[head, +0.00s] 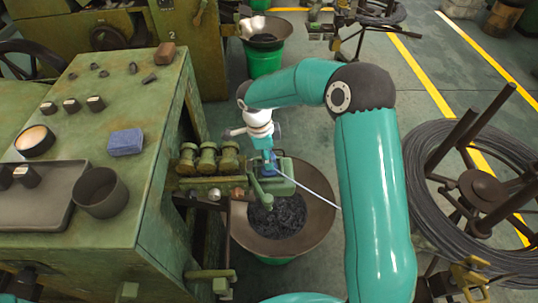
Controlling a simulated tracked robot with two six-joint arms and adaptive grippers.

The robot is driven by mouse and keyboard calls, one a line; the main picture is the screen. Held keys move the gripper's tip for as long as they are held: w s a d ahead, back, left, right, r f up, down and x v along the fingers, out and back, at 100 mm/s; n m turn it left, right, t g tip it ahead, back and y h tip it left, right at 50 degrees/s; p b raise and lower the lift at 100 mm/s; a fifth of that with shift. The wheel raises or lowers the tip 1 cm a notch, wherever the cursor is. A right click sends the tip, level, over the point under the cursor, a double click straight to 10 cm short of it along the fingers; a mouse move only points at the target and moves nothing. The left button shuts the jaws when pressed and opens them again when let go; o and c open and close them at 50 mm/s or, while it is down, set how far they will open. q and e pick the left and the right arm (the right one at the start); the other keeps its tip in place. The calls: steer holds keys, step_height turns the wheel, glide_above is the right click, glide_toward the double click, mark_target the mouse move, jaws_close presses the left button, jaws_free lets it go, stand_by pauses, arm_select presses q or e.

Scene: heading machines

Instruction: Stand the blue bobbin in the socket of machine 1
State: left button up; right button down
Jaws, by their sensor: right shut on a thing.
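My right gripper (267,158) is at the end of the teal arm that reaches in from the right. It is shut on the small blue bobbin (268,170), of which only a little shows. Gripper and bobbin are at the green bracket (276,184) on the right side of the near green machine (165,150), above a wide bowl. I cannot tell whether the bobbin touches the bracket or is in a socket; the socket itself is hidden. No number shows on this machine. My left gripper is not clearly in view.
Several brass rollers (207,159) sit beside the bracket. The bowl (322,215) holds dark pieces. On the machine top are a blue block (125,142), a dark cup (100,193) and a tray (50,205). A wire coil (425,165) lies right. Machine 2 (205,60) stands behind.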

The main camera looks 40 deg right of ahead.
mark_target(262, 168)
steer(key=c, duration=0.7)
jaws_free()
steer(key=shift+c, duration=0.2)
step_height(262, 168, up, 12)
steer(key=a, duration=0.1)
steer(key=shift+w+a, duration=0.3)
steer(key=shift+w, duration=0.15)
steer(key=shift+f, duration=0.1)
